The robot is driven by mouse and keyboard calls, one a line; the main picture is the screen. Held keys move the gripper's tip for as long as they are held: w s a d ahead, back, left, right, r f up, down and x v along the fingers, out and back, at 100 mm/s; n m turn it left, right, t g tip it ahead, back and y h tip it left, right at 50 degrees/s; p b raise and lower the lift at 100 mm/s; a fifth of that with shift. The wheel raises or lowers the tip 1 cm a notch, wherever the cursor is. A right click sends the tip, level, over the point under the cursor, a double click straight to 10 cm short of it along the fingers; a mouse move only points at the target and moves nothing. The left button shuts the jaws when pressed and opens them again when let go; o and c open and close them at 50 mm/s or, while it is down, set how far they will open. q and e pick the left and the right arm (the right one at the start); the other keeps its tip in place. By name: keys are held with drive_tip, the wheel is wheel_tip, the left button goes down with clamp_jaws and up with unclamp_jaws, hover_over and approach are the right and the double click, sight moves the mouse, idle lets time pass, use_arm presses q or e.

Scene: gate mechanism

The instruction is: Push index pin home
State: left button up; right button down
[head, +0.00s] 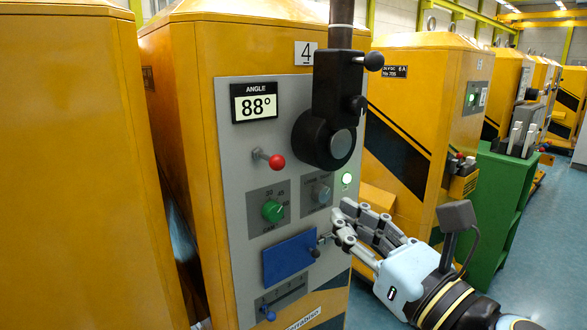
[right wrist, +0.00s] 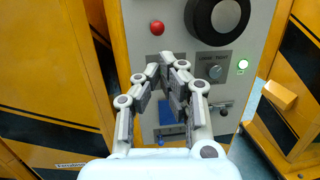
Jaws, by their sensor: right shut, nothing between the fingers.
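A gate arm (head: 338,90) stands upright on a yellow cabinet's grey panel (head: 232,180), from a round black hub (head: 325,138). A black ball knob (head: 374,61) sticks out at its upper right, with a smaller black knob (head: 357,103) below. I cannot tell for sure which knob is the index pin. The angle display (head: 255,101) reads 88°. My right gripper (head: 338,226) is shut and empty, low at the panel's right edge, below the hub and apart from the knobs. In the right wrist view its fingertips (right wrist: 167,62) meet in front of the panel. My left gripper is not in view.
The panel also carries a red ball lever (head: 276,161), a green dial (head: 272,211), a grey dial (head: 321,193), a lit green lamp (head: 347,179), a blue plate (head: 289,258) and a blue slider knob (head: 269,314). A green stand (head: 500,205) is at the right.

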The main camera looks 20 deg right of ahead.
drive_tip(key=shift+w, duration=0.1)
drive_tip(key=p, duration=0.4)
approach(284, 166)
drive_tip(key=x, duration=0.6)
drive_tip(key=shift+r, duration=0.1)
drive_tip(key=shift+w+a, duration=0.15)
drive_tip(key=shift+w, duration=0.4)
drive_tip(key=shift+w, duration=0.1)
